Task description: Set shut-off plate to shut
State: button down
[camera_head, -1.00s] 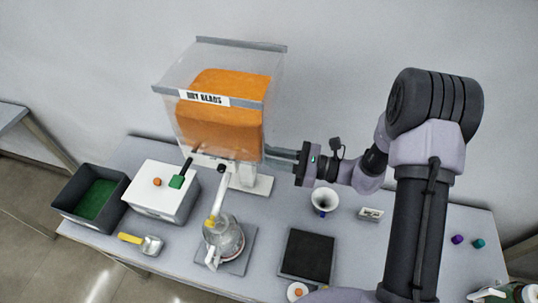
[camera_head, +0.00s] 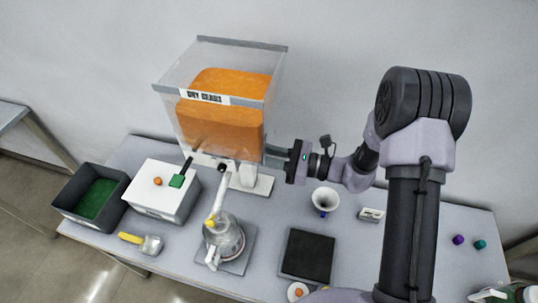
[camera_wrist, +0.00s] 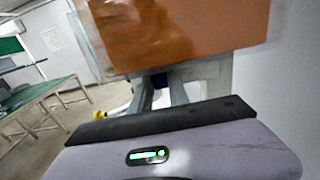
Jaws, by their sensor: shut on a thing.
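The clear dispenser (camera_head: 218,55) labelled DRY BEADS holds orange beads (camera_head: 222,125) and stands at the back of the table on a white stand (camera_head: 262,186). My gripper (camera_head: 270,153) reaches in from the right at the dispenser's lower right side. In the wrist view the two grey fingers (camera_wrist: 168,92) extend beneath the orange-filled hopper. They are shut on a small dark blue piece (camera_wrist: 159,80), which seems to be the grip of the shut-off plate. The plate itself is hidden under the hopper, so its position cannot be read.
A white funnel (camera_head: 325,198) and a small labelled block (camera_head: 371,215) stand below my arm. A black-topped square plate (camera_head: 307,256) lies in front. A white box (camera_head: 160,195), a dark bin (camera_head: 65,207) and a yellow-handled scoop (camera_head: 150,245) are at left.

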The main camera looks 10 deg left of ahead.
jog(key=shift+a, duration=0.55)
jog(key=c, duration=1.2)
grip_release()
jog(key=shift+c, duration=0.2)
jog(key=shift+d, duration=0.15)
jog(key=s+d, duration=0.2)
jog(key=d, duration=1.5)
jog(key=shift+s+p, duration=0.15)
jog(key=shift+p, duration=0.25)
